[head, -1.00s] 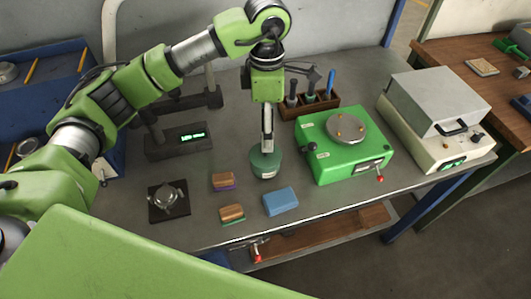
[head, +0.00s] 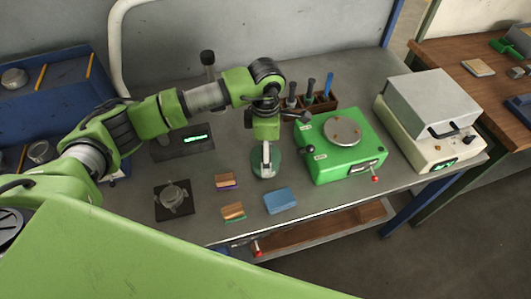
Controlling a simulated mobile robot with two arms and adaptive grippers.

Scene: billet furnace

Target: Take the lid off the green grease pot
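The green grease pot (head: 258,173) stands upright near the middle of the grey workbench. My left gripper (head: 266,163) points straight down over it, with its fingers at the pot's top. The gripper and wrist hide much of the lid, so I cannot tell whether the fingers are closed on it. No gap shows between lid and pot. My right gripper is not in view.
A blue block (head: 280,201) and two brushes (head: 233,212) lie in front of the pot. A green machine with a round plate (head: 343,131) stands close on the right, a tool rack (head: 316,103) behind. A dark fixture (head: 174,197) sits left.

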